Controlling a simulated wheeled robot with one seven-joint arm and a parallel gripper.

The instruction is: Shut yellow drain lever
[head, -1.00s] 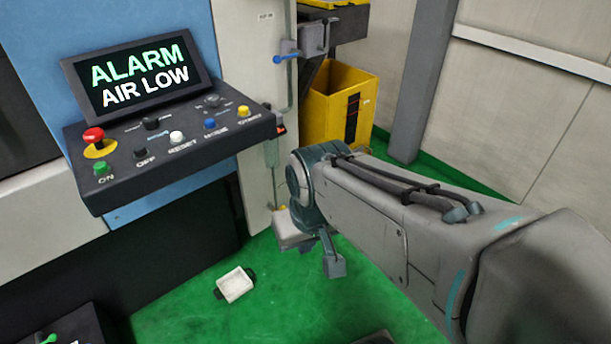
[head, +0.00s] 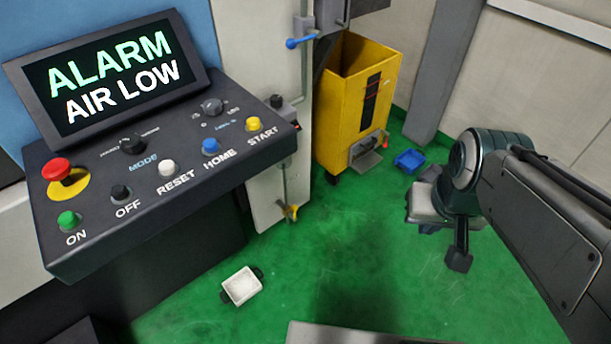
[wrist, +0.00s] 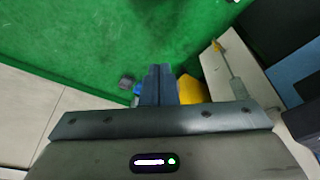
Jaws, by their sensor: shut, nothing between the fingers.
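The yellow drain lever (head: 291,212) is small and sits at the low end of a thin vertical pipe on the pale machine panel, near the floor. In the wrist view a small yellow part at the end of the pipe (wrist: 218,46) shows right of the fingers; it looks like the same lever. My gripper (wrist: 160,68) is shut and empty, over the green floor and apart from the lever.
A control panel (head: 150,190) with an alarm screen (head: 108,80) juts out at left. A blue-handled valve (head: 302,42) is higher on the pipe.

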